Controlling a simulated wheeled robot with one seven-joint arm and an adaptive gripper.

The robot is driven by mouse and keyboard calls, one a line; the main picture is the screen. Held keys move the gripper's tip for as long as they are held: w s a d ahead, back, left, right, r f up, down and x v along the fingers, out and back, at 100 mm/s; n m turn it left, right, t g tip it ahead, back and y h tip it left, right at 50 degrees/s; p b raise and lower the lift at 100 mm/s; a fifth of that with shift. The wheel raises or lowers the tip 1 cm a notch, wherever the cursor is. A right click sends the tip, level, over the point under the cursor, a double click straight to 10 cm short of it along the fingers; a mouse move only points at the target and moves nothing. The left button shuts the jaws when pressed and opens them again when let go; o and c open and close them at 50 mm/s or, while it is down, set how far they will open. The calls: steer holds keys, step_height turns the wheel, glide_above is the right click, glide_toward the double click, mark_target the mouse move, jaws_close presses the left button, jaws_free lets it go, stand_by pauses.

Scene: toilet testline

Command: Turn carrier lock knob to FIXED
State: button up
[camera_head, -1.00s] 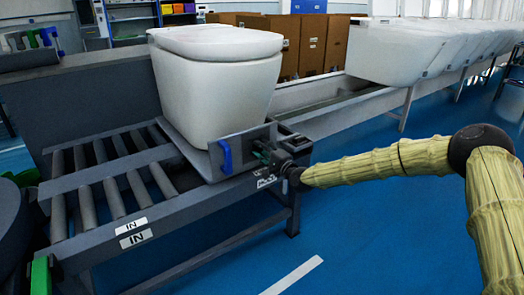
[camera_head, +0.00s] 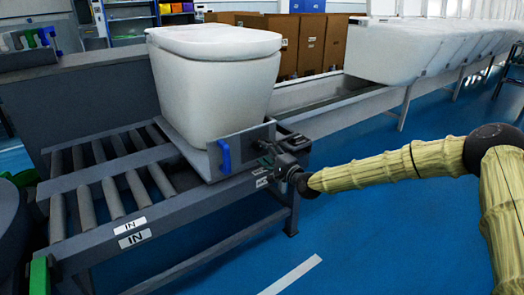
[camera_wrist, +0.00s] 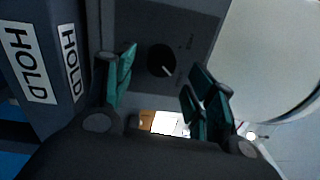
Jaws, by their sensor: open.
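The carrier lock knob (camera_wrist: 161,60) is a round black dial with a white pointer line, on a dark grey plate in the wrist view. The pointer slants toward the lower right; the small labels beside it are too blurred to read. My gripper (camera_wrist: 155,88) is open, its green-padded fingers apart on either side of the knob, with no contact visible. In the head view my gripper (camera_head: 265,160) is at the front plate of the carrier (camera_head: 240,150), hiding the knob there. A white toilet (camera_head: 215,85) sits upright on the carrier.
A blue handle (camera_head: 224,155) stands on the carrier plate left of my gripper. The roller conveyor (camera_head: 115,190) carries IN labels along its edge; HOLD labels (camera_wrist: 28,62) show in the wrist view. Blue floor in front is clear.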

steer(key=v, duration=0.8)
steer(key=shift+s, duration=0.2)
steer(key=shift+d, duration=0.15)
steer(key=s+a+f+n+g+h, duration=0.1)
steer(key=s+a+f+n+g, duration=0.15)
steer(key=s+f, duration=0.85)
steer(key=s+a+f+n+g+h, duration=0.2)
steer(key=s+a+f+g, duration=0.15)
steer(key=s+f, duration=0.75)
steer(key=s+d+f+n+g+h, duration=0.2)
steer(key=s+d+f, duration=0.25)
steer(key=s, duration=0.45)
steer(key=s+d+f+n+g+h, duration=0.1)
steer(key=s+d+f+g, duration=0.25)
steer(key=s+f, duration=0.35)
steer(key=s+d+f+n+g+h, duration=0.15)
steer(key=s+d+f, duration=0.25)
steer(key=s, duration=0.6)
steer(key=s+d+r+n+g+h, duration=0.1)
steer(key=s+d+n+g+h, duration=0.2)
steer(key=s+d, duration=0.7)
step_height(320, 180, up, 30)
steer(key=t+p, duration=0.1)
steer(key=p, duration=2.9)
steer(key=shift+a+p, duration=0.25)
steer(key=shift+p, duration=0.1)
steer(key=shift+w+h, duration=0.1)
steer(key=shift+h, duration=0.15)
